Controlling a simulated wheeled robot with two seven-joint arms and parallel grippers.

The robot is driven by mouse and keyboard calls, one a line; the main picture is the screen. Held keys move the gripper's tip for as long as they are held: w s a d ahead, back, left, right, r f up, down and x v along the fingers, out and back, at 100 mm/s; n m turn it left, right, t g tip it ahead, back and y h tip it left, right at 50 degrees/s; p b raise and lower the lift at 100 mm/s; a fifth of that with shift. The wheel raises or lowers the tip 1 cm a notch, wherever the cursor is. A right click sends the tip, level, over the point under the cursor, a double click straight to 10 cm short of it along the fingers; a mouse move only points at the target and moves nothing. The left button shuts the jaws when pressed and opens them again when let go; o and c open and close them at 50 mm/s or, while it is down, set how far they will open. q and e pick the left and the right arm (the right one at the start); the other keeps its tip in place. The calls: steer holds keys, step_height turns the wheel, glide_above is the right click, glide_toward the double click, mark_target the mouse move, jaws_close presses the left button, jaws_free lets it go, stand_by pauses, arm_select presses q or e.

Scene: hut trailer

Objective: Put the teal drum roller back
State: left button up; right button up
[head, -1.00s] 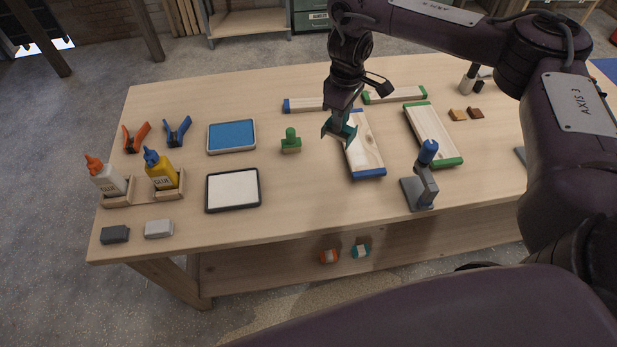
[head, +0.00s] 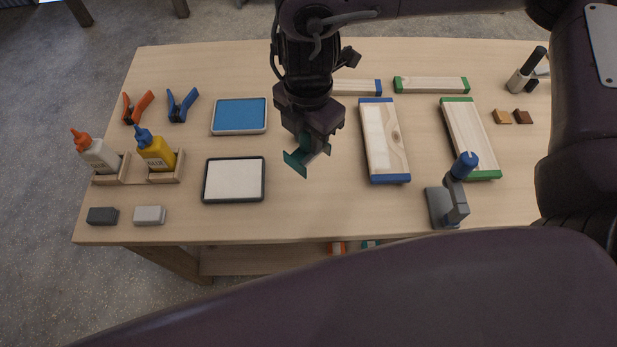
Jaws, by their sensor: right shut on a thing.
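My right gripper (head: 308,155) is above the middle of the table, pointing down, to the right of the white pad. It is shut on a teal piece (head: 296,163), which I take to be the teal drum roller; its teal edges show below the jaws, and the wrist and fingers hide the rest. It looks clear of the table. My left gripper is not in view.
A blue pad (head: 240,115) and a white pad (head: 234,180) lie left of the gripper. A blue-ended board (head: 385,140) lies to its right, near a blue-handled stand (head: 449,200). Glue bottles (head: 155,155) stand in racks at left. Bare table lies below the gripper.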

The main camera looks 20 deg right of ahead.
step_height(320, 180, down, 15)
steer(key=shift+b, duration=0.5)
steer(key=shift+f, duration=0.45)
steer(key=shift+f, duration=0.2)
steer(key=o, duration=0.9)
steer(key=shift+r, duration=0.15)
